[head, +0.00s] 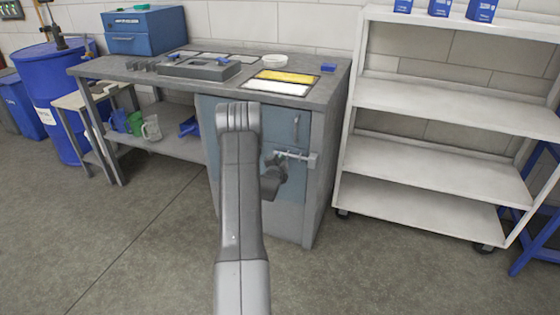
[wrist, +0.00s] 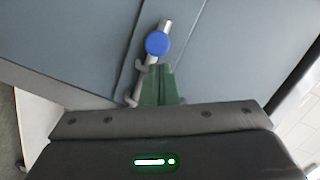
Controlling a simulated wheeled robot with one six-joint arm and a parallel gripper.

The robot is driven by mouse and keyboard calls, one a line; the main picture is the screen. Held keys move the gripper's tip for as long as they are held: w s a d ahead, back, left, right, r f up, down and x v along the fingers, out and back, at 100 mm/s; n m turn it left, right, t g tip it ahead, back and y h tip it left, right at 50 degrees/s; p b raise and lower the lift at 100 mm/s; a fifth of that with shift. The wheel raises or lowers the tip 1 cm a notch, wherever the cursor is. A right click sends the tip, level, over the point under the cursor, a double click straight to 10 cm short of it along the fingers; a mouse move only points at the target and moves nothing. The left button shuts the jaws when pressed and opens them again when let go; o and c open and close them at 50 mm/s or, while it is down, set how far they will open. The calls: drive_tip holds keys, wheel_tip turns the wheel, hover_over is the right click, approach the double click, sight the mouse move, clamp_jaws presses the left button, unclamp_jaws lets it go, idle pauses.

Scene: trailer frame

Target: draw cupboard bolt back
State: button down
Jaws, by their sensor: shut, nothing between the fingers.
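The grey-blue cupboard door (head: 290,203) is closed under the workbench. A silver bolt (head: 300,155) lies across it near its right edge, below a small upright handle (head: 296,125). In the wrist view the bolt bar (wrist: 165,25) runs at a slant and carries a round blue knob (wrist: 157,43). My gripper (head: 280,160) is at the door, at the left part of the bolt. In the wrist view its green fingers (wrist: 160,72) are together and empty, with their tips just below the knob. I cannot tell whether they touch it. My arm hides the door's left part.
A white shelf rack (head: 440,150) stands close on the right. Blue drums (head: 60,95) stand at the left. The floor in front is clear.

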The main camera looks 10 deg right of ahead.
drive_tip(key=shift+w+a, duration=0.1)
drive_tip(key=shift+a, duration=0.1)
drive_tip(key=shift+w+a+b, duration=0.7)
drive_tip(key=shift+a+b, duration=0.25)
drive_tip(key=shift+a, duration=0.05)
drive_tip(key=shift+w+a+b, duration=0.7)
drive_tip(key=shift+a+b, duration=0.25)
drive_tip(key=shift+a, duration=0.05)
